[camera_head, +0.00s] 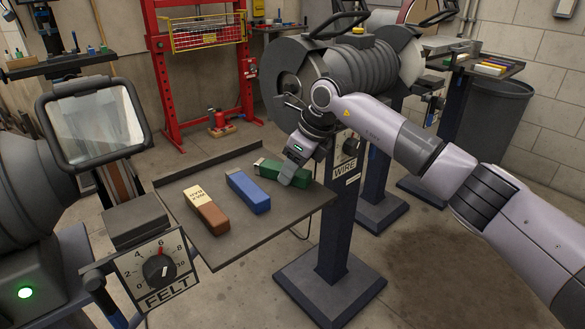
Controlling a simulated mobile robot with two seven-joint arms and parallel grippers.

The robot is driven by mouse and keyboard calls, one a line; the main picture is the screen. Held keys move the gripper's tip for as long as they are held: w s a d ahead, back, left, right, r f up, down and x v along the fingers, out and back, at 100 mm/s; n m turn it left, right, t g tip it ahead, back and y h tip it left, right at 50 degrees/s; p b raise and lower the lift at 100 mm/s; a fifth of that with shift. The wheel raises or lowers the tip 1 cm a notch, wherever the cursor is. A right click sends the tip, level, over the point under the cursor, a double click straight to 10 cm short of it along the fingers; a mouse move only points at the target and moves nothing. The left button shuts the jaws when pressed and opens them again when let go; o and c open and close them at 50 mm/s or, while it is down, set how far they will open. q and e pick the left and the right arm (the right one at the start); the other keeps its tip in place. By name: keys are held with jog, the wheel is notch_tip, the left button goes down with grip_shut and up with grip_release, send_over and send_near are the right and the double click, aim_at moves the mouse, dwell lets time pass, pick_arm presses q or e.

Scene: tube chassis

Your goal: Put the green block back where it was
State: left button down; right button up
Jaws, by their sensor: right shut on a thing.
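The green block (270,169) lies on the right part of the grey tray (225,246), at a slant, with a pale end towards the left. My right gripper (288,178) reaches down from the right and is shut on the green block near its right half. The fingers hide part of the block, and I cannot tell whether it touches the tray. A blue block (249,193) lies left of it on the tray. A brown block (207,214) with a pale lettered end lies farther left. My left gripper is not in view.
A grinder with a FELT dial (160,268) stands at the left, with a clear shield (97,125). A large grey machine with a WIRE label (345,169) stands behind the tray. The tray's front right area is bare. A dark bin (492,115) stands at the right.

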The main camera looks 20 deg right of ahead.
jog(key=o, duration=1.1)
jog(key=shift+c, duration=0.2)
jog(key=shift+r, duration=0.15)
jog(key=p+v, duration=0.1)
jog(key=v, duration=1)
jog(key=shift+r, duration=0.4)
jog(key=shift+s+d, duration=0.1)
